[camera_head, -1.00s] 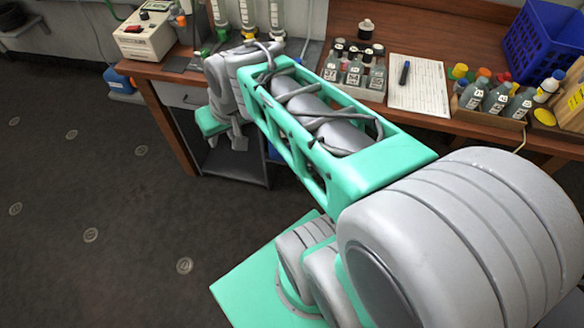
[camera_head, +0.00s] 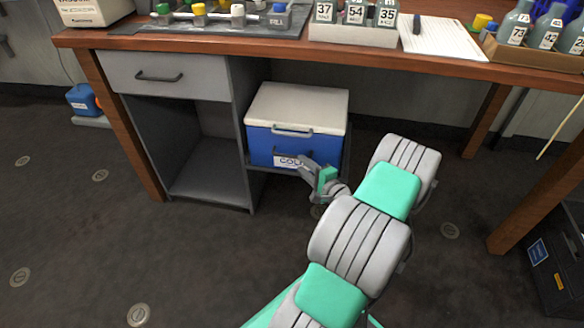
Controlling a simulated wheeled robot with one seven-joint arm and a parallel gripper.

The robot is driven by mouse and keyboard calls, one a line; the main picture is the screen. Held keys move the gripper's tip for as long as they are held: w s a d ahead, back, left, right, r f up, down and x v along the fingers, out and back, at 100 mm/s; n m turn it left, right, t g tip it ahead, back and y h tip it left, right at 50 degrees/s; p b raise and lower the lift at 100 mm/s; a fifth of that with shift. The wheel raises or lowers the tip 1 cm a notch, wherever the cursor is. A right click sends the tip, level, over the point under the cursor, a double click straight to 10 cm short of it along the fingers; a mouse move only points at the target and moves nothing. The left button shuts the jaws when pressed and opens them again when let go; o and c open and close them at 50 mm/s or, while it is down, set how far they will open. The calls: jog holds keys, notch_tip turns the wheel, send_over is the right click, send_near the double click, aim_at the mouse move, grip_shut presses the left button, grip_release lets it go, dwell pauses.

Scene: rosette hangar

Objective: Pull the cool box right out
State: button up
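The cool box (camera_head: 262,146) is blue with a white lid (camera_head: 298,105) and a light grey handle (camera_head: 291,132) at the lid's front edge. It sits under the bench, just right of the grey cabinet. A white label (camera_head: 287,161) on its front is partly covered by my gripper (camera_head: 306,168). My gripper is low at the right part of the box's front, at or close to the face. I cannot tell if it touches the box, and its fingers are too small and overlapped to show a gap.
The grey cabinet (camera_head: 168,77) has a closed drawer and an open compartment below. The wooden bench top (camera_head: 330,56) runs above the box, with bottles along it. A black crate (camera_head: 560,262) stands at far right. The floor in front left (camera_head: 80,235) is clear.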

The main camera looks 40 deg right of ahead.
aim_at(292, 156)
jog(key=w, duration=0.2)
jog(key=w+b, duration=0.1)
jog(key=w, duration=0.1)
jog(key=w+b, duration=0.1)
jog(key=w, duration=0.1)
jog(key=shift+w+d+f, duration=0.3)
jog(key=shift+w+f, duration=0.05)
jog(key=shift+w, duration=0.05)
grip_shut()
dwell(0.9)
